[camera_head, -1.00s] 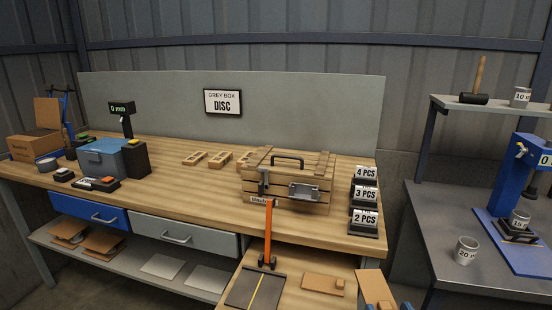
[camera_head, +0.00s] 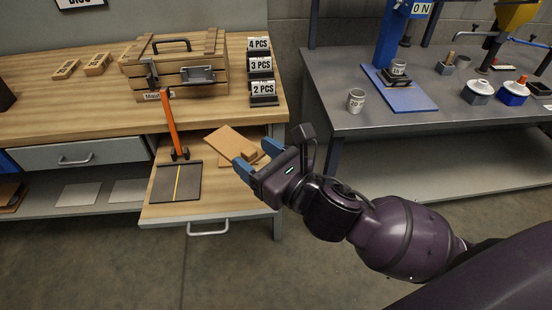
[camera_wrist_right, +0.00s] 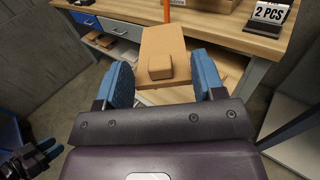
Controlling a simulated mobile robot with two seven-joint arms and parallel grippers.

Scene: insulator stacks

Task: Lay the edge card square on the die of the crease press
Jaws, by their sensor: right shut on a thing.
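The edge card (camera_head: 228,139) is a flat brown sheet with a small block on it. My right gripper (camera_head: 244,165) is shut on it and holds it tilted over the pull-out board. In the right wrist view the card (camera_wrist_right: 163,41) sticks out ahead between the blue fingers (camera_wrist_right: 163,80); the exact contact is hard to see. The crease press has an orange lever (camera_head: 168,122) and a dark plate with a yellow line, the die (camera_head: 163,188), left of the held card and apart from it. My left gripper (camera_wrist_right: 30,160) shows small at the wrist view's lower left; its jaws are unclear.
The pull-out board (camera_head: 225,205) carries the press, with another brown piece partly hidden behind the held card. A wooden box (camera_head: 185,88) and count signs (camera_head: 262,88) stand on the bench behind. A grey table (camera_head: 345,125) with cups is at the right.

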